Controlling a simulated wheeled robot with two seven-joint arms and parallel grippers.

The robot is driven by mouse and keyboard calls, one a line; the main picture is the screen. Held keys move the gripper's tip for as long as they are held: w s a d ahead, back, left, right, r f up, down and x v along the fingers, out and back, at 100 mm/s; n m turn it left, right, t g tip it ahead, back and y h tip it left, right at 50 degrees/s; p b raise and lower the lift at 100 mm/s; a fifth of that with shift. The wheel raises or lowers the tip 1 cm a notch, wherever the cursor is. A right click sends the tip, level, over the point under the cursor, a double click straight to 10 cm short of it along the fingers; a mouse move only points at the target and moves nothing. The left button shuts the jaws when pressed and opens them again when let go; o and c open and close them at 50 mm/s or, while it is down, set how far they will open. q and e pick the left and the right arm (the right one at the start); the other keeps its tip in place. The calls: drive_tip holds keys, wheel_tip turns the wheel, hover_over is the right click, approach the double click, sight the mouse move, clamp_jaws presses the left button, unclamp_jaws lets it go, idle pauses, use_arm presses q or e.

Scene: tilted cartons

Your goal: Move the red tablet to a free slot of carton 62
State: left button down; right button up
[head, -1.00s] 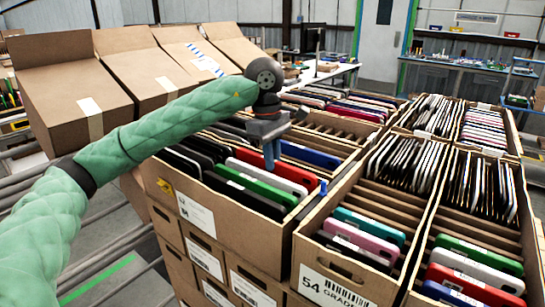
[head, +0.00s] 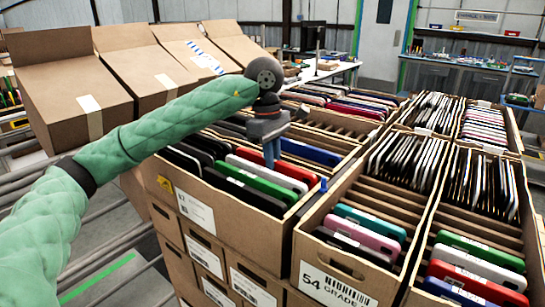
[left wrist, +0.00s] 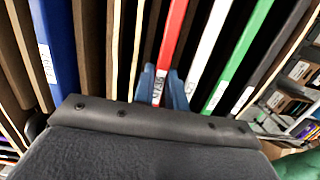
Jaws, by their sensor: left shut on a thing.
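The red tablet (head: 291,171) stands in the front left carton (head: 238,222), in the row between a white tablet and a blue one. My left gripper (head: 271,157) points down over this row, its blue fingers at the tablet's upper edge. In the left wrist view the fingers (left wrist: 164,88) are on both sides of the red tablet (left wrist: 173,38), shut on it. My right gripper is not in view.
A white tablet (left wrist: 207,45) and a green one (left wrist: 238,60) stand on one side of the red tablet. A blue tablet (left wrist: 55,45) stands on the other side, past empty slots. Carton 54 has several bare slots in its middle. Open brown boxes (head: 70,85) stand behind my arm.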

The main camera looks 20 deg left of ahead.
use_arm(q)
drive_tip(key=shift+f+b, duration=0.25)
drive_tip(key=shift+b, duration=0.1)
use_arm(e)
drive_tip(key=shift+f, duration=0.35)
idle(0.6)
use_arm(q)
drive_tip(key=c, duration=1.3)
unclamp_jaws()
drive_tip(key=shift+c, duration=0.2)
